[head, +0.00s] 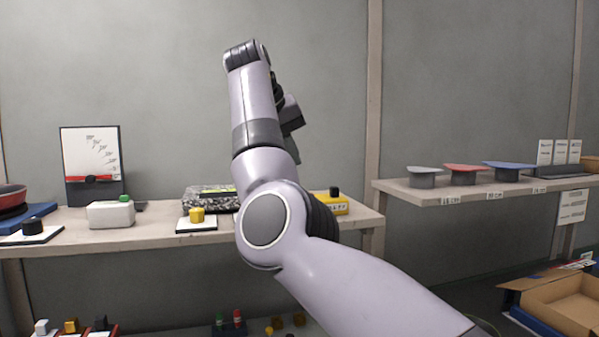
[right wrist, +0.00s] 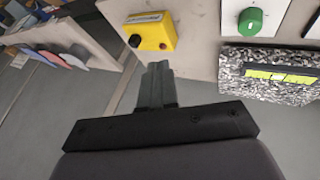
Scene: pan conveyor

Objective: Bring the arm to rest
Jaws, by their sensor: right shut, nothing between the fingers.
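My right arm (head: 265,220) rises from the lower right of the head view and bends up in front of the bench. My right gripper (head: 293,150) hangs behind the forearm, pointing down and partly hidden by it. In the right wrist view the fingers (right wrist: 157,84) are together with nothing between them. They appear close to the bench edge, near a yellow box (right wrist: 150,32) with a black and a red button; I cannot tell the exact gap. My left gripper is not in view.
A shelf (head: 470,190) with several coloured-top stands is at right. An open cardboard box (head: 570,300) sits at lower right.

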